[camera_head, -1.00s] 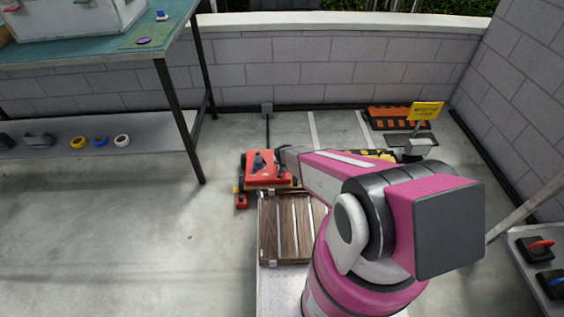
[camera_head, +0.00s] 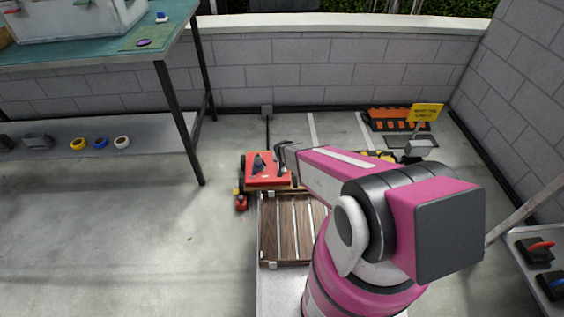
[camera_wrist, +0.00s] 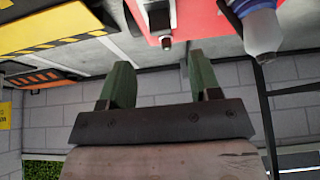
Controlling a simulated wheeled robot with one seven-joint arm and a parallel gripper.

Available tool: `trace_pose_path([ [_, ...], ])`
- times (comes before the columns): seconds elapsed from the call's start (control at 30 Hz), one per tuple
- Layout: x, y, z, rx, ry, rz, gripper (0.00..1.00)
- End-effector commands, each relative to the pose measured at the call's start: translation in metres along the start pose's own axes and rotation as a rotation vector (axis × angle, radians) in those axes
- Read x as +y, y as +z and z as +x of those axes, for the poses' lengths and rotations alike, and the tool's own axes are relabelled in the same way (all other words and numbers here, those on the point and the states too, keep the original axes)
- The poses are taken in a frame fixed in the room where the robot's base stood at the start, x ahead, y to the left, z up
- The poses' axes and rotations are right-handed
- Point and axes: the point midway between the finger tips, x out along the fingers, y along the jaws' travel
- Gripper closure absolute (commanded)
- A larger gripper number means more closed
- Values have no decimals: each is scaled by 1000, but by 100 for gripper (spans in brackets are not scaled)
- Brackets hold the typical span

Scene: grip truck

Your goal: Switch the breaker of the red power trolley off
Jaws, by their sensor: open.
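The red power trolley (camera_head: 256,182) stands on the floor beyond the wooden slatted platform, with a dark fitting (camera_head: 259,163) on its top. My gripper (camera_head: 281,162) hangs over the trolley's right side, small and partly hidden by its own wrist. In the wrist view, my gripper (camera_wrist: 158,72) is open and empty, its two green fingers apart. I cannot tell the breaker's position.
The wooden slatted platform (camera_head: 286,228) lies in front of the trolley. A green-topped workbench (camera_head: 95,55) stands at the left. An orange barrier (camera_head: 385,118) and a yellow sign (camera_head: 427,112) stand behind to the right.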

Motion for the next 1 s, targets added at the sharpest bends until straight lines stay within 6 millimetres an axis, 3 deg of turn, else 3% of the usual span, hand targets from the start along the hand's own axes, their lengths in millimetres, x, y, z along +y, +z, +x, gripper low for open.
trace_pose_path([
  [0.03,0,1,-12,1,0,0,43],
  [0.17,0,1,-22,-1,0,0,43],
  [0.57,1,-3,-20,-15,5,3,43],
  [0.8,5,-28,-7,-210,35,12,43],
  [1.0,4,-49,-9,-414,18,8,43],
])
